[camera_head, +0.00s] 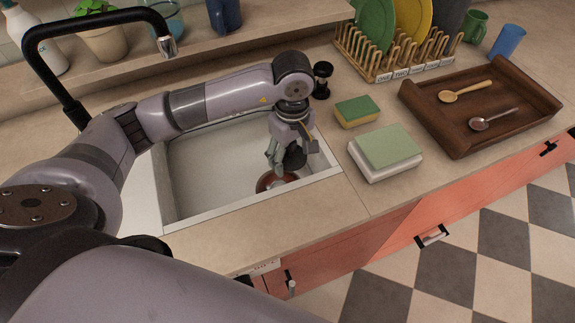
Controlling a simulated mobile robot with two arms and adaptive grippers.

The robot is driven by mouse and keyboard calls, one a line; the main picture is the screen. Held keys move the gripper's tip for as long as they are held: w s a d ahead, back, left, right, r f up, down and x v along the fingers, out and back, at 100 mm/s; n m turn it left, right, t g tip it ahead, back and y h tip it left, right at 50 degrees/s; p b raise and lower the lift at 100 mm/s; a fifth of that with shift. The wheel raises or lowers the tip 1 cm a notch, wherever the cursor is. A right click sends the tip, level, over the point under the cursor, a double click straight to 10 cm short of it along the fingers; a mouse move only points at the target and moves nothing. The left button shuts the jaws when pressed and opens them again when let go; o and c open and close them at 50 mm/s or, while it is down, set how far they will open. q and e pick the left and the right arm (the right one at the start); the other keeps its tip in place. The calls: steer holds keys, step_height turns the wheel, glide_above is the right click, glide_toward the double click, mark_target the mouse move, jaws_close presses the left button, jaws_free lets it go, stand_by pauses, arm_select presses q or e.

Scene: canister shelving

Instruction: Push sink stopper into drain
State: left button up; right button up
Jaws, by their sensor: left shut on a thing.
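The sink (205,170) is a pale rectangular basin set into the counter. My left gripper (284,163) reaches down into its right part. Its fingers are shut on a dark rounded thing (295,158), which looks like the stopper, though the fingers partly cover it. Just below is a reddish-brown round drain (276,181) in the sink floor, partly hidden by the gripper. I cannot tell whether the dark thing touches the drain. My right gripper is not in view.
A black faucet (100,18) arches over the sink's left side. Right of the sink lie a green-yellow sponge (358,111), a green-and-white block (385,152) and a brown tray (480,105) with two spoons. A plate rack (395,62) and a black hourglass-shaped item (322,80) stand behind.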

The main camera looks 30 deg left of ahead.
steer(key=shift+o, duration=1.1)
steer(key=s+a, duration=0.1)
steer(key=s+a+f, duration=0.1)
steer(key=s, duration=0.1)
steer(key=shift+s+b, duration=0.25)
steer(key=shift+b, duration=0.15)
arm_select(q)
steer(key=a+f+n+b, duration=0.1)
steer(key=f+n, duration=0.2)
steer(key=f, duration=0.2)
steer(key=a+f+n+b, duration=0.1)
steer(key=f+n+b, duration=0.1)
steer(key=f+n, duration=0.2)
steer(key=w+a+f+n+b, duration=0.1)
steer(key=a+f+n, duration=0.1)
steer(key=f, duration=0.3)
steer(key=shift+f+n+b, duration=0.35)
steer(key=shift+f+n, duration=0.05)
steer(key=shift+n, duration=0.4)
steer(key=shift+f+b, duration=0.35)
steer(key=shift+f, duration=0.05)
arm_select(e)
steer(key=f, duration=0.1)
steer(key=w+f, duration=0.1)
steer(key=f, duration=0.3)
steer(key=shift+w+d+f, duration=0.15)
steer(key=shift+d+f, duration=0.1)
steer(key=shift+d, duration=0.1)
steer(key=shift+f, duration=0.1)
